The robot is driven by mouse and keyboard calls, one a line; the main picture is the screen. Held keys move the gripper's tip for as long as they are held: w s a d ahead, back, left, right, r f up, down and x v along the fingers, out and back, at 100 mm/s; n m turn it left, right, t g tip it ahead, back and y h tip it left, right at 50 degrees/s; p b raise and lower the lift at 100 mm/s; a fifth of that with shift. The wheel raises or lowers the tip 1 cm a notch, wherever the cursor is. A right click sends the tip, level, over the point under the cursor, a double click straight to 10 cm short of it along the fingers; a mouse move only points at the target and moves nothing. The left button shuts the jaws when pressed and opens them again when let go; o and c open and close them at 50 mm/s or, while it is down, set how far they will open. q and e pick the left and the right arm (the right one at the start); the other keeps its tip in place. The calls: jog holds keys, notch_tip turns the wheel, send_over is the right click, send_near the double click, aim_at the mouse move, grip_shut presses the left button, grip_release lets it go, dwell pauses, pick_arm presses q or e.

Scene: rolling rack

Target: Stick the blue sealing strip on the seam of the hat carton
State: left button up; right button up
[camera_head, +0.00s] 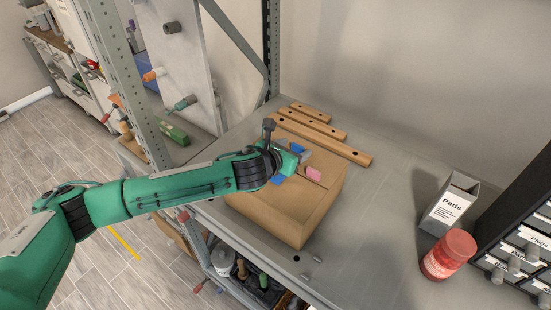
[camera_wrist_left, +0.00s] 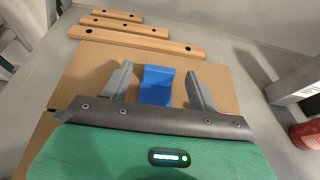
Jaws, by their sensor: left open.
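The hat carton (camera_head: 317,215) is a closed brown box on the grey shelf; its top also shows in the left wrist view (camera_wrist_left: 92,68). My left gripper (camera_head: 303,160) is over the carton's top, its fingers open. In the left wrist view the blue sealing strip (camera_wrist_left: 157,85) shows between the two spread fingers (camera_wrist_left: 158,84), apart from both. I cannot tell whether it lies flat on the top. In the head view, blue shows beside the gripper (camera_head: 298,148) and under its near side (camera_head: 277,180). The gripper hides most of the seam. My right gripper is not in view.
A pink piece (camera_head: 314,173) shows on the carton beside the gripper. Several drilled wooden bars (camera_head: 325,137) lie behind the carton. A grey "Pads" box (camera_head: 450,205), a red-lidded jar (camera_head: 448,255) and a dark drawer unit (camera_head: 520,225) stand right. A rack post (camera_head: 125,75) rises left.

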pick_arm(q)
notch_tip(320, 180, up, 4)
jog(key=b, duration=0.3)
send_over(272, 180)
jog(key=shift+f, duration=0.15)
jog(key=shift+s+a+r, duration=0.25)
jog(key=shift+s+r, duration=0.05)
jog(key=shift+s, duration=0.2)
